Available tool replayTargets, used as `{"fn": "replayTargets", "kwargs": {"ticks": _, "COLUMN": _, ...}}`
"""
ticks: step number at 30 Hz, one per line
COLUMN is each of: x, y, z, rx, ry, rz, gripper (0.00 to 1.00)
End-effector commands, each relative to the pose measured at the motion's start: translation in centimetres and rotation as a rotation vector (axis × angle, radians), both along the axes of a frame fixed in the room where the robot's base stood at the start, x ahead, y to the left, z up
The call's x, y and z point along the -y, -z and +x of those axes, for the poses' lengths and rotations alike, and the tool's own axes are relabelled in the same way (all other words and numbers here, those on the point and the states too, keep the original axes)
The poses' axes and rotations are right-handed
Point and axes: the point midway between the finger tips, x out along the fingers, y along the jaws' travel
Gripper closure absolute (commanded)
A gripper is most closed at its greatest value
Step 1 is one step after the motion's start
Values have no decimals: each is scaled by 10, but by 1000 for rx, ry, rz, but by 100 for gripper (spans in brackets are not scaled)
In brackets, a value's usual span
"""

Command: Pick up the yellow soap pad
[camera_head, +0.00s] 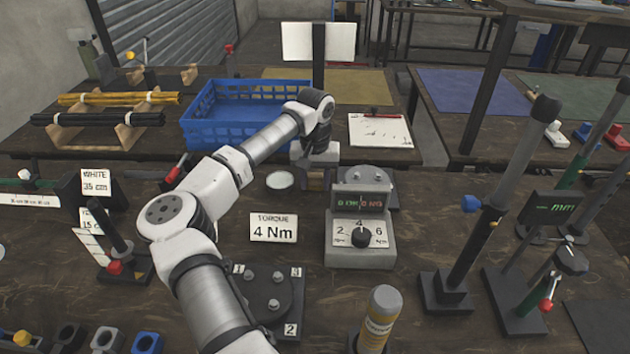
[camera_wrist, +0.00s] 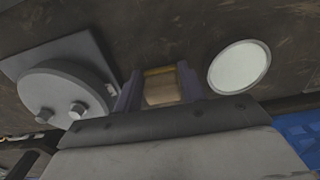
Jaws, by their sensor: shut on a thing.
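The yellow soap pad (camera_wrist: 161,87) shows in the wrist view as a small tan block with a yellow edge. It sits between the two fingers of my gripper (camera_wrist: 160,86), which is shut on it. In the head view my gripper (camera_head: 314,180) points down at the bench behind the torque tester, and a small brown patch shows between the fingers. Most of the pad is hidden there by my wrist and fingers. I cannot tell whether the pad touches the bench.
A round white-topped tin (camera_head: 279,181) stands close left of my gripper. A grey disc fixture with pegs (camera_head: 372,176) is close right. The torque tester (camera_head: 360,228) stands in front, beside a "4 Nm" card (camera_head: 273,228). A blue crate (camera_head: 240,112) is behind.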

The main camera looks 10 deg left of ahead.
Motion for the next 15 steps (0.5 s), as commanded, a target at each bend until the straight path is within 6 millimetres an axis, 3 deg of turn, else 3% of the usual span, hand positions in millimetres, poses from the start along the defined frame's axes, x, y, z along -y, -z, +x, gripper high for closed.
{"fn": "replayTargets", "kwargs": {"ticks": 8, "x": 0, "y": -15, "z": 1, "rx": 2, "ry": 0, "rz": 0, "gripper": 82}}
{"fn": "replayTargets", "kwargs": {"ticks": 11, "x": 0, "y": -30, "z": 1, "rx": 3, "ry": 0, "rz": 3, "gripper": 82}}
{"fn": "replayTargets", "kwargs": {"ticks": 15, "x": 0, "y": -65, "z": 1, "rx": 4, "ry": -1, "rz": 4, "gripper": 82}}
